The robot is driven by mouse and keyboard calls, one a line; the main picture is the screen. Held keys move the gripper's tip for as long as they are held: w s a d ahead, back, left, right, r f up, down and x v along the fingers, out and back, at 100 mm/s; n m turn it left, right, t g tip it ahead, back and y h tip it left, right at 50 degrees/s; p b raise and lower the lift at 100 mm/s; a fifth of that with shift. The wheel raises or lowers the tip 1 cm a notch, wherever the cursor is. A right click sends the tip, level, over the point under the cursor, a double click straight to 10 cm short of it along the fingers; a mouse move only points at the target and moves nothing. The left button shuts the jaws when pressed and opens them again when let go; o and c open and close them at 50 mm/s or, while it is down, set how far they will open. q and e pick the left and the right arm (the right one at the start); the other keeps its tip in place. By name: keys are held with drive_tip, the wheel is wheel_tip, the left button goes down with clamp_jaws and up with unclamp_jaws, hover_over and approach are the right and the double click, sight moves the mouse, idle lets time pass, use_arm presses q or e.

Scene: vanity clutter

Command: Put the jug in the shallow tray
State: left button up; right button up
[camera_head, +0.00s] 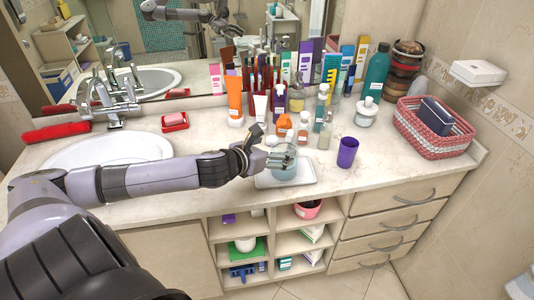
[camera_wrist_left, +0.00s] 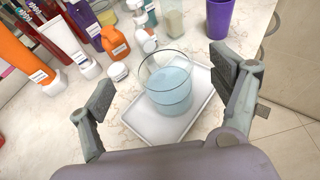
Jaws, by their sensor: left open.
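The jug (camera_wrist_left: 170,88) is a clear round vessel, blue in its lower part. In the left wrist view it stands upright within the white shallow tray (camera_wrist_left: 201,105), toward the tray's far side. In the head view the jug (camera_head: 287,174) is partly hidden behind my left gripper, and the tray (camera_head: 309,179) lies near the counter's front edge. My left gripper (camera_head: 277,152) is open. In the wrist view its fingers (camera_wrist_left: 164,82) are on either side of the jug with clear gaps, not touching it. My right gripper is not in view.
A purple cup (camera_head: 347,152) stands right of the tray. Orange bottles (camera_head: 284,126) and several other bottles crowd behind it. A pink basket (camera_head: 433,129) is at the right, a sink (camera_head: 105,150) at the left. Bare counter lies right of the purple cup.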

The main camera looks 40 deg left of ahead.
use_arm(q)
drive_tip(key=shift+v, duration=1.5)
drive_tip(key=shift+w, duration=0.1)
